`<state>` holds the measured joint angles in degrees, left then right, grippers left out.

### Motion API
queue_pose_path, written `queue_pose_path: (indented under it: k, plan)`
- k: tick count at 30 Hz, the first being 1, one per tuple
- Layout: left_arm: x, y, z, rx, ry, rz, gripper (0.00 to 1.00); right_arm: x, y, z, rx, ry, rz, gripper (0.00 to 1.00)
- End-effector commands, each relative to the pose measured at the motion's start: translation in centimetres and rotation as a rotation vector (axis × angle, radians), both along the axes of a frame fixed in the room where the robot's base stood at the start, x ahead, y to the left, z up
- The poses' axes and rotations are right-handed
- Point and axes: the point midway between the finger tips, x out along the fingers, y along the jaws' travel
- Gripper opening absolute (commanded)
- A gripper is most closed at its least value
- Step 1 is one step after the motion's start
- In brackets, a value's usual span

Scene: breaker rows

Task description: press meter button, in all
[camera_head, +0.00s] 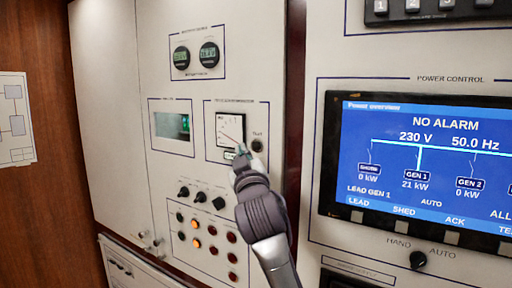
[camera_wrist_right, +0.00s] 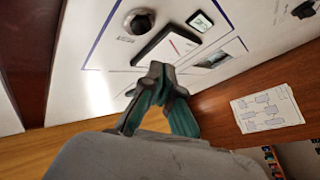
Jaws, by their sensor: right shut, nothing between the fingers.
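The analog meter (camera_head: 229,129) is a white-faced dial with a needle in a framed section of the pale cabinet panel. A dark round button (camera_head: 257,145) with a small label above it sits just right of the meter. My right gripper (camera_head: 241,153) is shut and empty in front of the meter's lower right edge, left of and slightly below the button. In the right wrist view the closed fingertips (camera_wrist_right: 157,72) point at the panel near the meter (camera_wrist_right: 168,44). The button (camera_wrist_right: 138,22) shows uncovered there, with a metal rim. I cannot tell whether the fingertips touch the panel. My left gripper is not in view.
Below the meter are black knobs (camera_head: 201,197) and rows of lamps (camera_head: 213,251), some lit orange. A blue power screen (camera_head: 425,160) is at right. A small display window (camera_head: 171,126) is left of the meter. A paper diagram (camera_wrist_right: 267,108) hangs on the wood wall.

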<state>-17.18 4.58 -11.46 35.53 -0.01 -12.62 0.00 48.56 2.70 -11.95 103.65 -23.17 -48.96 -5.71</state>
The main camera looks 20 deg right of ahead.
Motion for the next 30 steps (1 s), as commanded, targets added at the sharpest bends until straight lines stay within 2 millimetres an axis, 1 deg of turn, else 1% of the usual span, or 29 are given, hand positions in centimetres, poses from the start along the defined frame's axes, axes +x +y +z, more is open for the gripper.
queue_pose_path:
  k: [1,3,10,30]
  plan:
    - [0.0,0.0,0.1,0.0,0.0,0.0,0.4,0.4,-0.6,0.1,0.0,0.001,-0.002,0.0]
    - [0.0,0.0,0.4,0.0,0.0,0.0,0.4,0.9,-1.2,0.2,0.0,0.001,-0.002,0.0]
    - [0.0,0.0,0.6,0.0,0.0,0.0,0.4,1.8,-2.3,0.1,0.0,-0.001,0.002,0.0]
    - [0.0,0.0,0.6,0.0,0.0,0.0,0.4,1.9,-2.4,0.0,0.001,-0.001,0.002,0.0]
